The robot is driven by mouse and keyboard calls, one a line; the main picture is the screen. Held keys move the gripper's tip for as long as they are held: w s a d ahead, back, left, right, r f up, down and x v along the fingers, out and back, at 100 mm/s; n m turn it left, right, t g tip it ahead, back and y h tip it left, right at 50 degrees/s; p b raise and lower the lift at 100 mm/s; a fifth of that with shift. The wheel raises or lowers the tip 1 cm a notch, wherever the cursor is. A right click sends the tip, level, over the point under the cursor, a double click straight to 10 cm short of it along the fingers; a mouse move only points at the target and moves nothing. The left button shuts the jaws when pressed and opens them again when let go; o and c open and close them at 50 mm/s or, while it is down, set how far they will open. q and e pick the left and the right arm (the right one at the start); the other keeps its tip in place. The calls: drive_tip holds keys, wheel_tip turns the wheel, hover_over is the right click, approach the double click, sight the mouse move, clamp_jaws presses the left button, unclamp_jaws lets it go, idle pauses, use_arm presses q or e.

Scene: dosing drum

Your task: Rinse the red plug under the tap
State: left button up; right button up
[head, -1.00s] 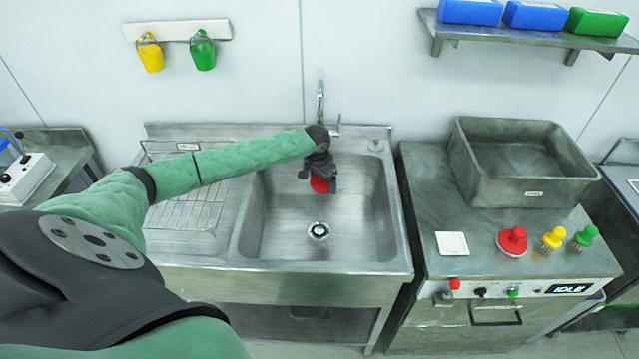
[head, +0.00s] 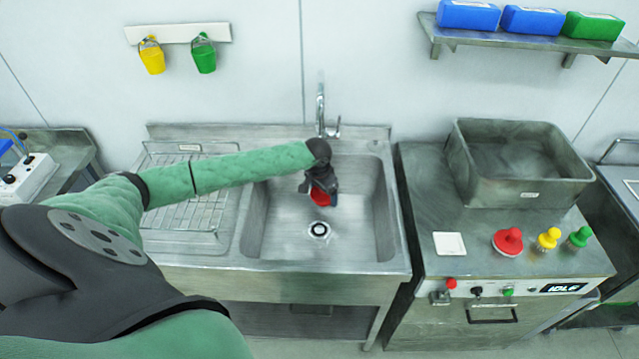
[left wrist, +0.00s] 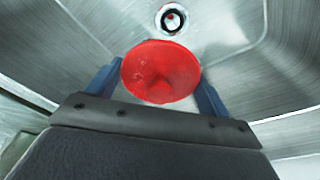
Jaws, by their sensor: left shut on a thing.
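My left gripper (head: 322,190) is shut on the red plug (head: 321,197) and holds it inside the sink basin (head: 268,217), behind the drain. In the left wrist view the plug's round red face (left wrist: 160,72) shows between the two blue fingers, with the drain hole (left wrist: 172,19) beyond it. The tap (head: 321,108) stands at the back of the sink, just behind my left wrist. Its outlet is partly hidden by the arm, and I see no water. My right gripper is not in view.
A ribbed drainboard (head: 185,213) lies left of the basin. On the right unit stand a grey tub (head: 520,190), a white square (head: 449,244), and red (head: 508,242), yellow (head: 548,239) and green (head: 580,237) knobbed pieces. Two small buckets hang on the wall.

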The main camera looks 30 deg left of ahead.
sight(324, 200)
use_arm(q)
drive_tip(key=shift+s+d, duration=0.45)
drive_tip(key=shift+s, duration=0.2)
drive_tip(key=shift+s+d, duration=0.45)
drive_tip(key=shift+s, duration=0.15)
idle(0.6)
drive_tip(key=s+d+r, duration=0.3)
drive_tip(key=s+r, duration=0.1)
idle(0.6)
idle(0.3)
